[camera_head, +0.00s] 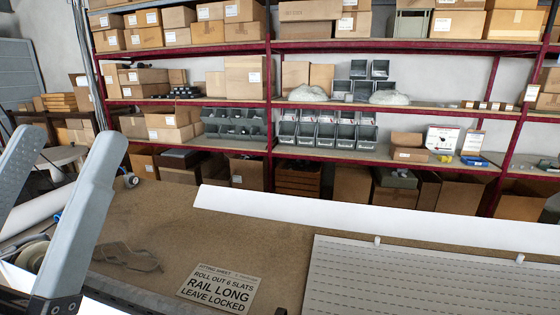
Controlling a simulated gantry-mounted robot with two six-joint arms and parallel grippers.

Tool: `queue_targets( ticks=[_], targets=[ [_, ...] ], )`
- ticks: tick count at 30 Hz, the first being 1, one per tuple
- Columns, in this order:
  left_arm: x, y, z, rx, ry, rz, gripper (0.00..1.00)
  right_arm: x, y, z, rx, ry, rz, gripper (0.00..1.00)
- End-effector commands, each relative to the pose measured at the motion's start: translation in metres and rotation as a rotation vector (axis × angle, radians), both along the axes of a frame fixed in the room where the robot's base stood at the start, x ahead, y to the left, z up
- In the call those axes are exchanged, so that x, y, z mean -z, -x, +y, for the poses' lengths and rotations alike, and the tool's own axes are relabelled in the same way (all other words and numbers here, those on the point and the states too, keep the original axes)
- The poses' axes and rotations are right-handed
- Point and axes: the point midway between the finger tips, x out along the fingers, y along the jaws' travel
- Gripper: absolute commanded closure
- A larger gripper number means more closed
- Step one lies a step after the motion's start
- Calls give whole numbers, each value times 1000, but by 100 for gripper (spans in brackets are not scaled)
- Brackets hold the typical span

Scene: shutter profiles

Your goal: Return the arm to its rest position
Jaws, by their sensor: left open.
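My left gripper (74,142) is at the left edge, in front of the workbench (190,225). Its two grey fingers point up and stand well apart, with nothing held between them. My right gripper is not in view. A grey slatted shutter panel (430,280) lies at the lower right of the bench, with two small white pegs along its far edge. A long white profile (380,222) lies along the far edge of the bench. A printed card (218,289) reads "ROLL OUT 6 SLATS RAIL LONG LEAVE LOCKED".
A grey strap-like item (125,257) lies on the bench right of my left gripper. Rolled material (38,212) and a reel are behind the fingers. Red-framed shelving (268,100) with boxes and grey bins stands behind. The middle of the bench is mostly clear.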

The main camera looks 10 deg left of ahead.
Motion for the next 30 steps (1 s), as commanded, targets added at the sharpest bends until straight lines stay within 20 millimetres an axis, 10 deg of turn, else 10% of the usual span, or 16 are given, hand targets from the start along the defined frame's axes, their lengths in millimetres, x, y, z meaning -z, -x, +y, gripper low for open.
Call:
queue_targets(
  ticks=[18, 30],
  targets=[
    [-279, -1, 2, 29, 36, 2, 19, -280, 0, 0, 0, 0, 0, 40],
    [-300, -1, 2, 29, 36, 1, 19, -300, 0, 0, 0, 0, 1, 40]
  ],
)
